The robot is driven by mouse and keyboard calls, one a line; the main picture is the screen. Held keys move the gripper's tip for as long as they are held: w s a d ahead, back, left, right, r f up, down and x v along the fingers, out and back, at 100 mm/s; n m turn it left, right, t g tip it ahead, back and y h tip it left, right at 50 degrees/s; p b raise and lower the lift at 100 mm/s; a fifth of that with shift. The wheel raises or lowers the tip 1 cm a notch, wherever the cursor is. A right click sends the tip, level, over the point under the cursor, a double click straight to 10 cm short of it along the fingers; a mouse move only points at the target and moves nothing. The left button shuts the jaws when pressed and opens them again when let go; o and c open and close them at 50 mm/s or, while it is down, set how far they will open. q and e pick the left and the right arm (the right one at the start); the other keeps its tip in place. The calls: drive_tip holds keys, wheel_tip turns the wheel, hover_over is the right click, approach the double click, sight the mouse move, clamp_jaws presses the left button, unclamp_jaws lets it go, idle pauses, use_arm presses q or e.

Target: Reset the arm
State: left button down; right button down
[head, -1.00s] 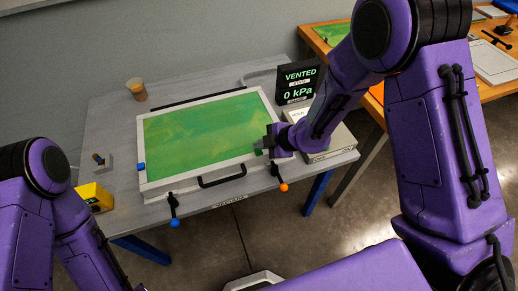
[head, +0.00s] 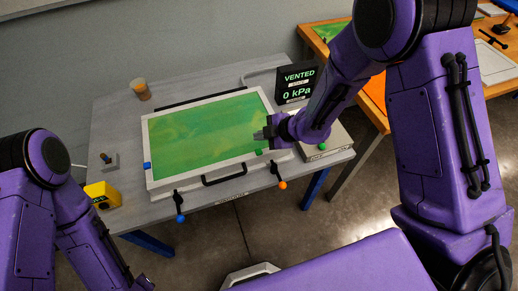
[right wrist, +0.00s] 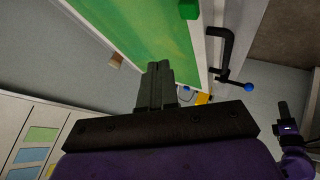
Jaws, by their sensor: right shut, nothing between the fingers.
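My right gripper (head: 264,134) is over the right edge of the resin bath (head: 197,186), a white-framed tray with green content. It is shut and holds nothing; its two fingers show pressed together in the right wrist view (right wrist: 158,80).
The display (head: 298,85) reads "VENTED" and "0 kPa". A blue-ended clamp (head: 179,205) and an orange-ended clamp (head: 279,175) hang at the bath's front. A cup (head: 141,90), a yellow box (head: 102,195) and a small lever switch (head: 107,161) stand on the grey table. An orange bench is at the back right.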

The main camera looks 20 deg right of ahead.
idle(0.5)
drive_tip(key=shift+r+m, duration=0.1)
drive_tip(key=shift+m, duration=0.3)
drive_tip(key=d+m+t, duration=0.1)
drive_tip(key=m, duration=0.2)
drive_tip(key=f+m+h+b, duration=0.1)
drive_tip(key=m, duration=0.2)
drive_tip(key=d+f+m+t, duration=0.1)
drive_tip(key=m, duration=0.2)
drive_tip(key=shift+s+d+f+m+t+h, duration=0.15)
drive_tip(key=shift+d+f+m+t+h, duration=0.05)
drive_tip(key=shift+d+m+t+h, duration=0.1)
drive_tip(key=s+d+f+m+g+h+b, duration=0.2)
drive_tip(key=s+d+f+m, duration=0.2)
drive_tip(key=s+f, duration=0.3)
drive_tip(key=s+d+f+m+g+h+b, duration=0.2)
drive_tip(key=s+f, duration=0.6)
drive_tip(key=s, duration=0.4)
drive_tip(key=s+d+f+m+g+h+b, duration=0.2)
drive_tip(key=s+d+f+m+h+b, duration=0.2)
drive_tip(key=s+d+f+m, duration=0.2)
drive_tip(key=s+f+m, duration=0.2)
drive_tip(key=s, duration=0.1)
drive_tip(key=shift+s+d+f, duration=0.15)
drive_tip(key=shift+d, duration=0.05)
